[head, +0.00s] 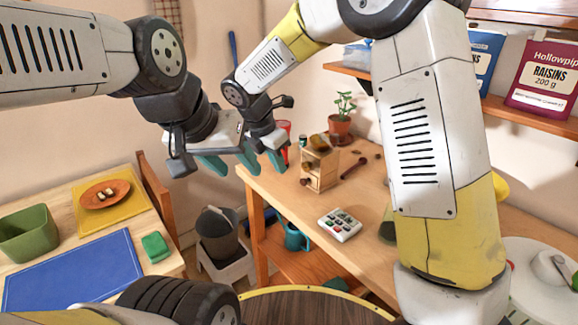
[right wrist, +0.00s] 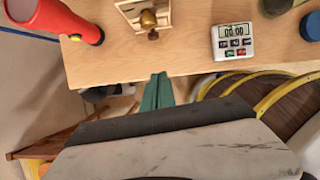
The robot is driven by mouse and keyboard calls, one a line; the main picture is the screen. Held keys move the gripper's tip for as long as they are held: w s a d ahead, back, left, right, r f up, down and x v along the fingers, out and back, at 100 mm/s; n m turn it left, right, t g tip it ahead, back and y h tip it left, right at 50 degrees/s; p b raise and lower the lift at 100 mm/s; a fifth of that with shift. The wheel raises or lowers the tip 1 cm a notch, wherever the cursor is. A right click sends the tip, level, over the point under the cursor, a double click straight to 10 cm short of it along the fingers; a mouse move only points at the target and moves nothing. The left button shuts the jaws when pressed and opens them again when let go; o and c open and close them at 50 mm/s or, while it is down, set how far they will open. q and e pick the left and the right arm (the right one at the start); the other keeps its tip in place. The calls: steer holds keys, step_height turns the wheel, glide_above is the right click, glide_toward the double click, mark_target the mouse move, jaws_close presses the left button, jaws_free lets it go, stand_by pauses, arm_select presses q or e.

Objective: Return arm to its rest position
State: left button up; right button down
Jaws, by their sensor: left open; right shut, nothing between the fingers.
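My left gripper (head: 230,162) is open and empty in the head view, with its teal fingers apart, in the gap between the two tables. My right arm rises on the right side of the head view and bends over to the left. Its gripper (head: 277,161) is shut and empty, just right of the left gripper and overlapping it in the picture. In the right wrist view the right gripper's teal fingers (right wrist: 158,80) are together with nothing between them, by the edge of the wooden table (right wrist: 190,55).
A wooden grinder (head: 321,165), a white timer (head: 340,225) and a potted plant (head: 340,126) stand on the right table. A red torch (right wrist: 55,18) is near its edge. The left table holds a blue mat (head: 75,275), green bin (head: 28,234) and sponge (head: 156,246). A chair (head: 157,195) stands beside it.

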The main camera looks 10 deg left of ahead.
steer(key=s+d+r+m+y, duration=0.1)
steer(key=s+d+r+m, duration=0.2)
steer(key=d+r+m, duration=0.3)
steer(key=s+d+r+m+y, duration=0.1)
steer(key=s+d+r+m, duration=0.35)
steer(key=d, duration=0.35)
steer(key=s+d+r+m+t+y, duration=0.1)
steer(key=s+d+m, duration=0.4)
steer(key=m, duration=0.3)
steer(key=s+d+r+m+t+y, duration=0.1)
steer(key=s+d+m, duration=0.3)
steer(key=s+m, duration=0.4)
steer(key=shift+s+d+m+t+y, duration=0.15)
steer(key=shift+d+m+t+y, duration=0.25)
steer(key=shift+m+t, duration=0.1)
